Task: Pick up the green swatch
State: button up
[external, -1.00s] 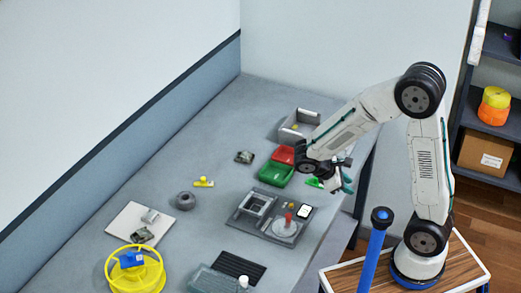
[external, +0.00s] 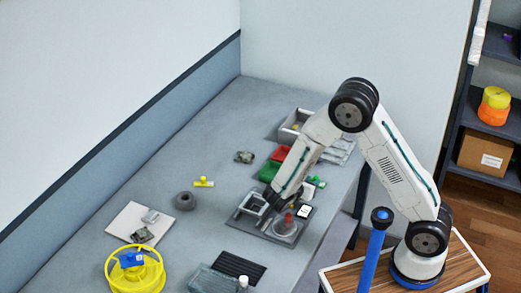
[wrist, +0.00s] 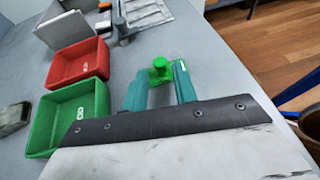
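A small bright green piece (wrist: 160,70) with a rounded knob on top stands on the grey table in the wrist view. It is the likeliest match for the green swatch, though I see no clearly flat swatch. In the external view a small bright green patch (external: 319,182) shows just right of my forearm. My gripper (wrist: 159,84) has two teal fingers spread apart, with the green piece between and slightly beyond their tips. I see no contact. In the external view the fingers are mostly hidden by my arm.
A green tray (wrist: 97,104) and a red tray (wrist: 70,65) stand left of my gripper. A grey bin (external: 291,128) is farther back. A grey fixture with a red-topped post (external: 288,217) is close to my wrist. The table's edge lies to the right.

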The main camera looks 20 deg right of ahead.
jog(key=shift+x, duration=1.5)
grip_shut()
